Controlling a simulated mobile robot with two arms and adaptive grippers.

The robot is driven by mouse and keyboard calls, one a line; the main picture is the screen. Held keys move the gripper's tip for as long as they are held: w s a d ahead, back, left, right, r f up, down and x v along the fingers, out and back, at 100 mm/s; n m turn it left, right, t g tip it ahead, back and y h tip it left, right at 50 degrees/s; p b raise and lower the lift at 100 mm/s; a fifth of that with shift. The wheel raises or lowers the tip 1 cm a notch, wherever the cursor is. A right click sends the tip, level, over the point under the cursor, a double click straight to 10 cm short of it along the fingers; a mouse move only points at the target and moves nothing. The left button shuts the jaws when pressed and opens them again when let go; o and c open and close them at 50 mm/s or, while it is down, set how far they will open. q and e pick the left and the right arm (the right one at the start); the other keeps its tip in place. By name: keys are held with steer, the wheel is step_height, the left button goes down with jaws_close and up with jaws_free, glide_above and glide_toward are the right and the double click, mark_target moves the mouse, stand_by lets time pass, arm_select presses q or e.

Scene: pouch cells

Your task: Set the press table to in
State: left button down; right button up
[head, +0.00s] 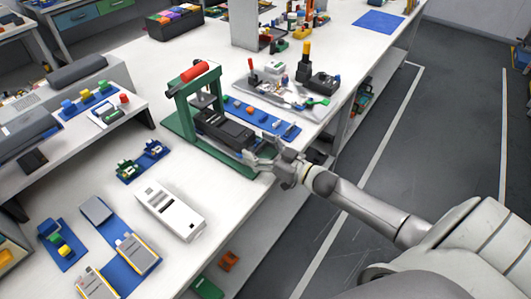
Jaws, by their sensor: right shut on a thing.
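The press (183,112) has a green frame and base and a red handle on top. It stands on the white bench near its right edge. Its black press table (226,129) lies low in the frame and extends out of it toward the lower right. My right gripper (254,153) comes in from the lower right. It is shut at the near end of the press table; its fingers hide the exact place of contact. My left gripper is out of view.
A blue strip with small parts (262,117) and a grey tray (262,84) with tools lie behind the press. A white device (170,210) and blue trays lie in front. The bench edge runs beneath my right gripper, with open floor (420,130) to the right.

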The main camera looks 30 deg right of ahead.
steer(key=shift+d, duration=0.2)
steer(key=o, duration=1.1)
steer(key=shift+o, duration=0.2)
steer(key=shift+s, duration=0.15)
steer(key=shift+s, duration=0.25)
steer(key=v, duration=1.1)
steer(key=shift+d, duration=0.2)
steer(key=shift+s, duration=0.1)
